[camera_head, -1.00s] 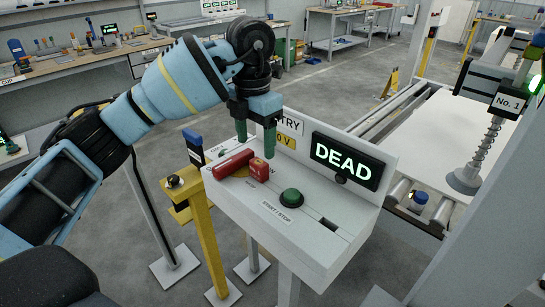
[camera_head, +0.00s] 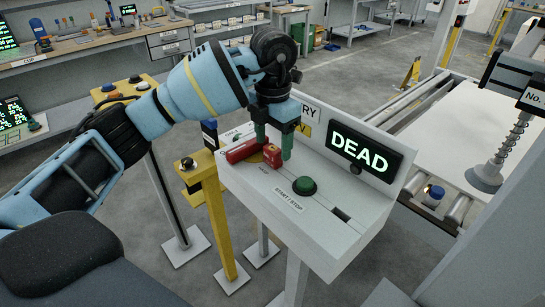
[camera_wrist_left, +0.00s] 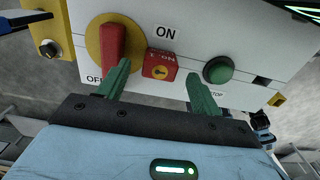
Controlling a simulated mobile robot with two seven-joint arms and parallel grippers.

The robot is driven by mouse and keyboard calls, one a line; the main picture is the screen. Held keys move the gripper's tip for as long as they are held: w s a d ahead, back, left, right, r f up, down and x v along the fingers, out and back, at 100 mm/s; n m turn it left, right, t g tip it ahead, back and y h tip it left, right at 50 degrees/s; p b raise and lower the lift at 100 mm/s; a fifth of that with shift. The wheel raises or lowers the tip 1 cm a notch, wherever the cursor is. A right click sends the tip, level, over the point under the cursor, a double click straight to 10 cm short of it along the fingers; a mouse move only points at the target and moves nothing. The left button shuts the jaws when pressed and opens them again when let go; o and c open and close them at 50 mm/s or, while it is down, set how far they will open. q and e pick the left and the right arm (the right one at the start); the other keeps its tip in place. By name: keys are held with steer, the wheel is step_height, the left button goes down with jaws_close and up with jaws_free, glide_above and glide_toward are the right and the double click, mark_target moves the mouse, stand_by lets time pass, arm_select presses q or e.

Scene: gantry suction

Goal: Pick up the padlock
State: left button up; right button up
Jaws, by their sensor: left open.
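The red padlock (camera_head: 272,155) sits on the sloped top of the grey control box, right beside the end of the red rotary handle (camera_head: 245,150). My left gripper (camera_head: 274,147) is open. Its green fingers point down at the padlock, one on each side in the head view. In the wrist view the padlock lies ahead of and between the fingertips (camera_wrist_left: 158,77). Contact is not visible. My right gripper is not in view.
A green start/stop button (camera_head: 304,186) sits right of the padlock on the control box (camera_head: 300,225). A lit DEAD display (camera_head: 360,152) stands behind it. A yellow post (camera_head: 216,215) with a black button stands close on the left.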

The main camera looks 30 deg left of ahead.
mark_target(273, 148)
arm_select(q)
steer(key=shift+f, duration=1.25)
steer(key=shift+c, duration=0.4)
steer(key=c, duration=1.1)
steer(key=shift+o, duration=0.2)
steer(key=shift+r, duration=0.1)
step_height(273, 148, up, 10)
